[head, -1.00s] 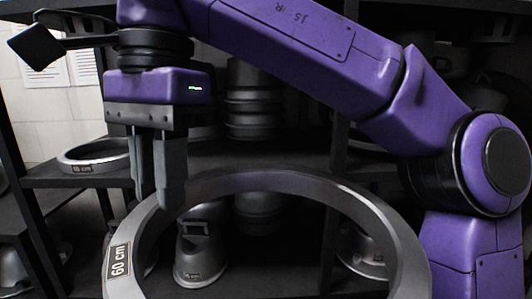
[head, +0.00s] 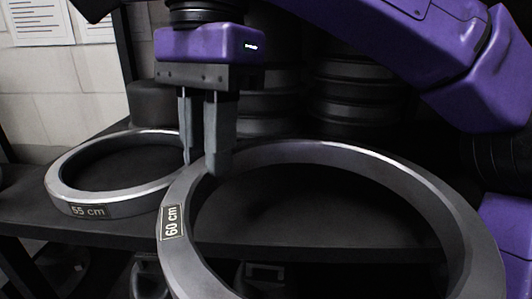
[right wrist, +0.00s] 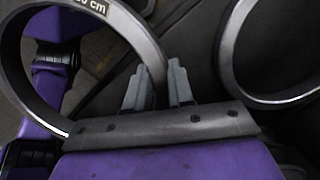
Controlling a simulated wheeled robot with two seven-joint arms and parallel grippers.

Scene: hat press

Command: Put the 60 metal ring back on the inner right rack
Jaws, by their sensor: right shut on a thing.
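The 60 cm metal ring (head: 455,205) is a large grey ring with a "60 cm" label, tilted toward me in front of a dark shelf. My right gripper (head: 206,165) comes from above and is shut on the ring's rim at its upper left, near the label. In the right wrist view the ring (right wrist: 22,70) fills the left side, and the fingers (right wrist: 160,88) straddle its rim. The ring's lower part is cut off in the head view. My left gripper is not in view.
A 55 cm ring (head: 88,204) lies flat on the dark shelf (head: 35,215) to the left, close to the held ring. Dark stacked metal forms (head: 350,95) stand at the back. More forms sit on the level below. Bare shelf shows behind the held ring.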

